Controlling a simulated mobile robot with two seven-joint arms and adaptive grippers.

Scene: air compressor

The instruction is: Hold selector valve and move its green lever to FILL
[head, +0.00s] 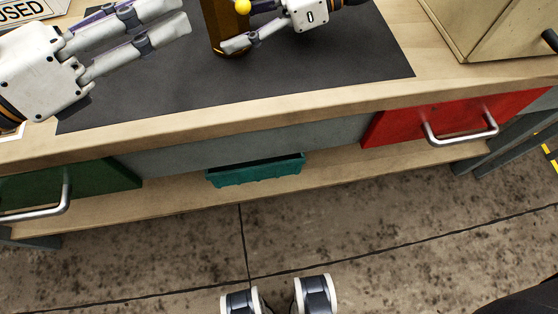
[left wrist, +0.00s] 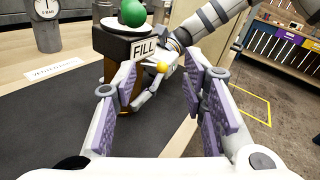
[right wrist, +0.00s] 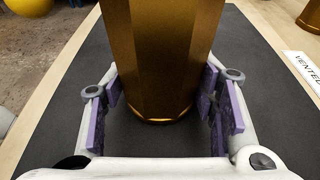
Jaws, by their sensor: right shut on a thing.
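The selector valve has a brass body (head: 226,30) standing on the dark mat, cut off by the top edge of the head view. In the left wrist view, its black head (left wrist: 112,43) bears a white FILL label (left wrist: 144,47), and the green lever knob (left wrist: 132,12) shows above the head. The lever's shaft is not clearly visible. My right gripper (head: 232,38) is shut on the brass body, which fills the space between its purple pads in the right wrist view (right wrist: 163,60). My left gripper (head: 180,20) is open and empty, left of the valve and apart from it.
A yellow ball (head: 242,6) is beside the brass body. A gauge (left wrist: 47,22) stands left of the valve in the left wrist view. The dark mat (head: 330,60) is clear to the right. A beige box (head: 490,30) stands at the bench's right end. Drawers hang below.

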